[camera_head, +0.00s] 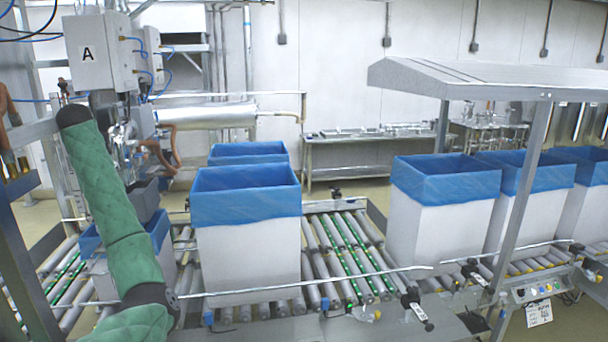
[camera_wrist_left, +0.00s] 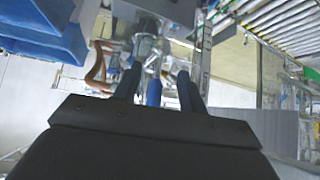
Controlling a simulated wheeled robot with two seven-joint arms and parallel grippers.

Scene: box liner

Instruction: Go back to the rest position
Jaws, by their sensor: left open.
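My left arm, in a green sleeve, rises from the bottom left of the head view and bends at a dark joint near the top. I cannot make out its gripper there. In the left wrist view my left gripper (camera_wrist_left: 157,80) has its blue-tipped fingers apart, with no held object visible between them. A white box with a blue liner (camera_head: 247,235) stands upright on the roller conveyor in the middle. Another blue-lined box (camera_head: 163,228) is at the left, partly hidden behind my arm. My right gripper is in neither view.
Another lined box (camera_head: 249,148) stands behind the middle one. Several lined boxes stand on the right under a sloping metal hood (camera_head: 480,78). A machine with a white cabinet (camera_head: 95,52) is close behind my left arm. Conveyor rollers (camera_head: 345,255) right of the middle box are bare.

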